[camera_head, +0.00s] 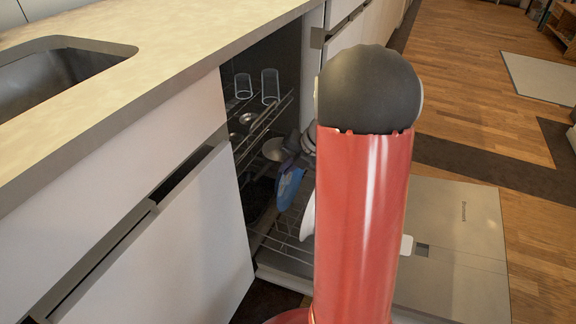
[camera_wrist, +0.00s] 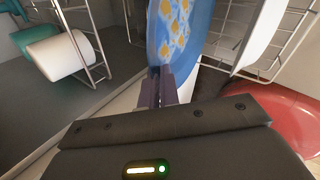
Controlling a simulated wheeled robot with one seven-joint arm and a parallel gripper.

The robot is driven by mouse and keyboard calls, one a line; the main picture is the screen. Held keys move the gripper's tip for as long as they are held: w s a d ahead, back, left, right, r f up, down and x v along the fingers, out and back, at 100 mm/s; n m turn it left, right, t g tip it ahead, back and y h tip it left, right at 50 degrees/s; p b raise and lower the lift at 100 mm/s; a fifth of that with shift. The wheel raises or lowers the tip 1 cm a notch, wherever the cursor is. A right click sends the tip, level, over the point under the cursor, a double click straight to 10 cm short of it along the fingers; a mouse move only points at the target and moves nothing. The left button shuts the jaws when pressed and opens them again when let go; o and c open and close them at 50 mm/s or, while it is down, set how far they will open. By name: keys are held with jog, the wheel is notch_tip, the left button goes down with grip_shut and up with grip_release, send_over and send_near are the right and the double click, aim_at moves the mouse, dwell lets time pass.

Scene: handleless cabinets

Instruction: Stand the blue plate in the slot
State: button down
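The blue plate (camera_wrist: 183,38) with a yellow pattern stands on edge in the wrist view. My gripper (camera_wrist: 159,82) has its two fingers closed around the plate's near rim. In the head view the blue plate (camera_head: 289,188) hangs nearly upright under my gripper (camera_head: 293,150), inside the open dishwasher at the lower rack (camera_head: 285,232). The wire tines of the rack also show beside the plate in the wrist view (camera_wrist: 222,48). My red arm hides part of the rack, and I cannot tell whether the plate's lower edge sits in a slot.
A white dish (camera_head: 308,217) stands in the lower rack, right of the blue plate. Glasses (camera_head: 270,86) stand on the upper rack (camera_head: 262,125) above. The lowered dishwasher door (camera_head: 455,245) lies to the right. A white cup (camera_wrist: 57,56) lies at left in the wrist view.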

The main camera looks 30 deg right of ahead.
notch_tip(320, 180, down, 9)
jog(key=b, duration=0.4)
jog(key=shift+s+d+f, duration=0.2)
jog(key=shift+s, duration=0.05)
dwell(0.9)
jog(key=c, duration=2.1)
grip_release()
jog(key=o, duration=0.5)
jog(key=shift+o, duration=0.2)
jog(key=p+v, duration=0.2)
jog(key=v, duration=0.5)
jog(key=shift+s+d+r, duration=0.15)
jog(key=shift+r, duration=0.2)
